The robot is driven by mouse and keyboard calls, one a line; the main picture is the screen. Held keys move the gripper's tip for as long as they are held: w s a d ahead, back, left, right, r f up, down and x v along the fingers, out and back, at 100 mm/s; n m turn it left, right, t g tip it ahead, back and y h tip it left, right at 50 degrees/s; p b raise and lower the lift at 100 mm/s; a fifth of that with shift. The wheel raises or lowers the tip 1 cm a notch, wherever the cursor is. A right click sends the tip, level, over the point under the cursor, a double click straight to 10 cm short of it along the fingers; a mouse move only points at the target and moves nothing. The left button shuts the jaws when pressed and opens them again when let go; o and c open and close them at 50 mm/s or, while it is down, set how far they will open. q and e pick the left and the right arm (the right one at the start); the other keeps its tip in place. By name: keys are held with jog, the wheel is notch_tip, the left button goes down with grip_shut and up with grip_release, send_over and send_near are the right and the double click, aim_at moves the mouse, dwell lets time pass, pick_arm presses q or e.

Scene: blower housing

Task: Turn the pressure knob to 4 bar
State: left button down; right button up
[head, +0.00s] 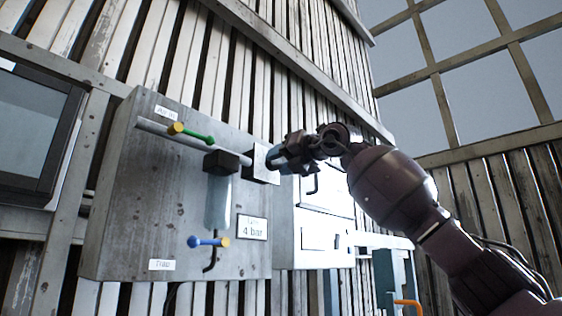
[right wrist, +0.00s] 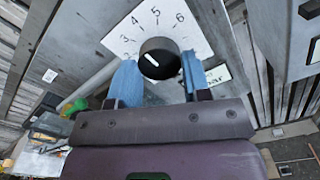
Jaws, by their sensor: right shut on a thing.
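The black pressure knob (right wrist: 159,58) sits on a white dial plate (right wrist: 196,42) with numbers printed around it. The white mark on the knob points to the left side of the dial; which number it meets is not clear. My right gripper (right wrist: 159,80) has one blue finger on each side of the knob and is shut on it. In the head view my right gripper (head: 283,158) is at the right edge of the grey panel and hides the knob. My left gripper is not in view.
The grey panel (head: 130,225) carries a green-handled valve (head: 192,133) on a pipe, a clear filter bowl (head: 217,203) and a blue-handled valve (head: 208,242). White boxes (head: 322,235) are on the wall to the right. A dark screen (head: 28,130) is at the far left.

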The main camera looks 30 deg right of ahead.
jog(key=o, duration=0.6)
jog(key=shift+c, duration=0.2)
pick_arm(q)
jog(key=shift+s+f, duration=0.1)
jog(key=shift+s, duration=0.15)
pick_arm(e)
jog(key=o, duration=0.4)
jog(key=shift+s, duration=0.1)
jog(key=shift+s+d, duration=0.25)
jog(key=shift+s, duration=0.25)
pick_arm(q)
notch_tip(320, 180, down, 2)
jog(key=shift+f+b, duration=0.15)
jog(key=shift+b, duration=0.8)
pick_arm(e)
jog(key=v, duration=0.9)
jog(key=shift+s+d, duration=0.15)
jog(key=shift+s, duration=0.2)
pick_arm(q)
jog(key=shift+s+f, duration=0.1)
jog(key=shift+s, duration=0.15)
